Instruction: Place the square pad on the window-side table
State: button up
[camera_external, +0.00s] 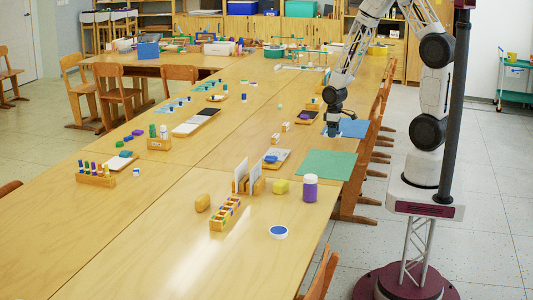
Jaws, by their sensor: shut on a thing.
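My gripper (332,132) points down at the right side of the long wooden table, by the left edge of a flat blue pad (355,128). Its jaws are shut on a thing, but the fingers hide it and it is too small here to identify. A larger flat green pad (325,164) lies nearer the camera at the table's right edge. I cannot tell which one is the square pad. The joined wooden tables (110,230) form one long surface; no window shows, so I cannot tell which is the window-side one.
Near the green pad stand a purple jar (310,188), a yellow block (281,187) and a rack with upright cards (248,178). A tray (306,117) with small items sits left of my gripper. Chairs line the right edge. The near left tabletop is bare.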

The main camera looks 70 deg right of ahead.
aim_at(332, 143)
dwell(0.4)
jog(key=shift+f, duration=1.75)
jog(key=shift+f, duration=0.1)
jog(key=o, duration=1)
jog(key=shift+r, duration=6.1)
